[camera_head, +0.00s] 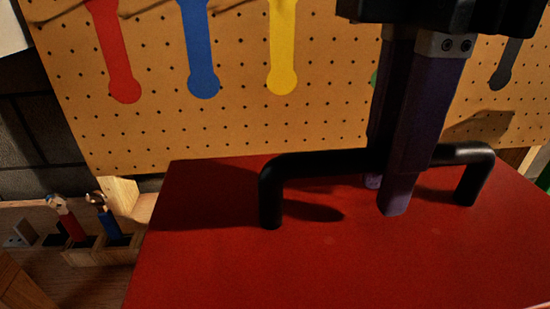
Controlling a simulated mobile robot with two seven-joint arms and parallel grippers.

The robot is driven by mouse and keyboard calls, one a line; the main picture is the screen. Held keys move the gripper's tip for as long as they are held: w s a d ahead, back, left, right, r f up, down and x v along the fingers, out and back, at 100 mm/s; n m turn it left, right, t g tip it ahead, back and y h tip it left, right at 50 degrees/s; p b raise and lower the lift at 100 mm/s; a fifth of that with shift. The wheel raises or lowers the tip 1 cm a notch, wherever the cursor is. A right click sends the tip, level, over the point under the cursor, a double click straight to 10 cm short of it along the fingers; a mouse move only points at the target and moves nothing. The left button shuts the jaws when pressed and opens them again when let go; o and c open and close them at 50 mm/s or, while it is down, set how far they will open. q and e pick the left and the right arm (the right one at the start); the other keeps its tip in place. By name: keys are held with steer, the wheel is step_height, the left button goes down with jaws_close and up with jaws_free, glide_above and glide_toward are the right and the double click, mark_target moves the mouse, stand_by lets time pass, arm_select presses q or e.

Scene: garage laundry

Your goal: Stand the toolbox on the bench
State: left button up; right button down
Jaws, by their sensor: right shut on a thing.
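The toolbox (220,250) is a red box with a flat top that fills the lower middle and right of the head view. A black bar handle (310,164) stands up from its top on two posts. My right gripper (395,190) comes down from above, its dark purple fingers on either side of the handle bar. It is shut on the handle, right of the handle's middle. The toolbox's underside is out of view, so I cannot tell what it rests on. My left gripper is not in view.
A tan pegboard (180,130) with red, blue, yellow and dark tool shapes stands behind the toolbox. At the lower left, a wooden holder (100,252) contains red-handled and blue-handled tools. A wooden post (122,196) stands beside the toolbox's back left corner.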

mark_target(371, 216)
step_height(371, 216, down, 20)
steer(key=shift+r+b, duration=0.15)
steer(key=shift+b, duration=0.3)
steer(key=c, duration=0.8)
jaws_free()
